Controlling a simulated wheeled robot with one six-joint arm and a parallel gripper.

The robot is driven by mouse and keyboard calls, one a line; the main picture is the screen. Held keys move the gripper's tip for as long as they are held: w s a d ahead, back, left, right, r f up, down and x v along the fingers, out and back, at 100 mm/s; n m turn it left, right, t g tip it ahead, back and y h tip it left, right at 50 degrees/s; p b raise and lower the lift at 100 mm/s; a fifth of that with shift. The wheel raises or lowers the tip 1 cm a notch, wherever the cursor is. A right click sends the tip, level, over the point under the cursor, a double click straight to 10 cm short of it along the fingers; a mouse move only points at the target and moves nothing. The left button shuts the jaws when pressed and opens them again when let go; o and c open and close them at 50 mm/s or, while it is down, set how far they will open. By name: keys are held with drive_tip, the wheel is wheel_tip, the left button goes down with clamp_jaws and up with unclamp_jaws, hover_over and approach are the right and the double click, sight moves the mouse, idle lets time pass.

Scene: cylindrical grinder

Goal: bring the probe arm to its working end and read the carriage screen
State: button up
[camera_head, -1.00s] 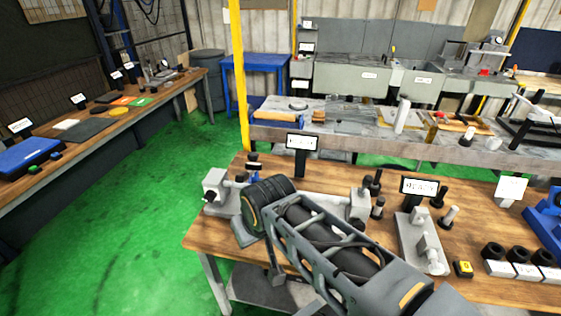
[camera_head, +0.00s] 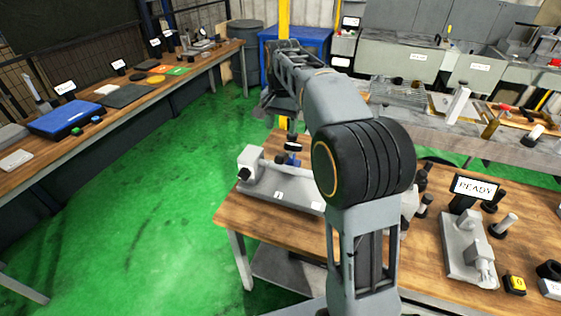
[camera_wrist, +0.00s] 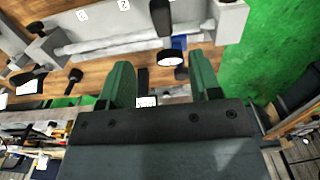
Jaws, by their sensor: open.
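The grinder (camera_head: 262,183) is a grey machine on the wooden bench, with a headstock at its left and white marks on its front. A black and blue part (camera_head: 292,148) on it may be the probe arm; I cannot tell for sure. In the wrist view a black knob-ended part (camera_wrist: 160,17) and a pale-faced black piece (camera_wrist: 172,57) lie ahead of the fingers. A small screen on a dark post (camera_wrist: 146,101) shows between the fingers, its text unreadable. My gripper (camera_wrist: 160,65) is open and empty. My arm hides the grinder's right side in the head view.
A screen (camera_head: 475,188) reading READY stands behind a grey fixture (camera_head: 462,245) at the bench's right. Black posts and a yellow block (camera_head: 515,285) are near it. A long table (camera_head: 130,110) runs along the left. Green floor (camera_head: 170,195) between is clear.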

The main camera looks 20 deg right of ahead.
sight(281, 154)
wheel_tip(281, 154, down, 14)
drive_tip(key=shift+w+r+p, duration=0.15)
drive_tip(key=shift+p, duration=0.35)
clamp_jaws()
idle(0.6)
